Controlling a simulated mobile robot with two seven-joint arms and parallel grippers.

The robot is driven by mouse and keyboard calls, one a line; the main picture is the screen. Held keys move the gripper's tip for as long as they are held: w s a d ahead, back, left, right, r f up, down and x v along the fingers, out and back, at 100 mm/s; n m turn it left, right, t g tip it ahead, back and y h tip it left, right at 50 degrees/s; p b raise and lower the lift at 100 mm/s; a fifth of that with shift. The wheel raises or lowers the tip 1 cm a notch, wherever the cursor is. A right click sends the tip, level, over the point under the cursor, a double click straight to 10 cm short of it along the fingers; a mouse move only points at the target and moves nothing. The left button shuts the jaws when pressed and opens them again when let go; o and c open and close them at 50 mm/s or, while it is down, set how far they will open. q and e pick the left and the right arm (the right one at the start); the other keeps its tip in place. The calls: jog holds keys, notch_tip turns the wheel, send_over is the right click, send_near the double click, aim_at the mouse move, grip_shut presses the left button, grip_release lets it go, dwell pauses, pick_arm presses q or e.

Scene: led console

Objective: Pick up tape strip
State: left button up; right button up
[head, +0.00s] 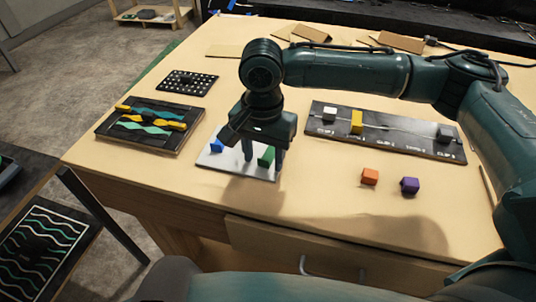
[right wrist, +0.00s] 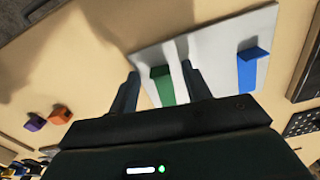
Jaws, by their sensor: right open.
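A white plate (head: 210,161) lies near the table's front left and carries two small strip-like pieces with raised ends. One is a green strip (head: 267,158) on the plate's right, the other a blue strip (head: 216,146) on its left. My right gripper (head: 263,160) points down over the plate, open. In the right wrist view the green strip (right wrist: 162,86) shows between my two fingers (right wrist: 160,62), with a gap on each side. The blue strip (right wrist: 248,70) lies outside the fingers. Whether the fingertips touch the plate cannot be told. My left gripper is not seen.
A dark board with wavy colored pieces (head: 142,142) is left of the plate, a dotted black panel (head: 187,83) behind it. A labelled clip board (head: 392,137) is at right. An orange cube (head: 370,176) and a purple cube (head: 410,185) stand in front of it.

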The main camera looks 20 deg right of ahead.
jog(key=shift+c, duration=0.2)
grip_shut()
jog(key=shift+r, duration=0.15)
notch_tip(320, 180, up, 9)
notch_tip(320, 180, up, 5)
jog(key=p, duration=0.6)
send_over(263, 159)
dwell(0.4)
jog(key=shift+d, duration=0.1)
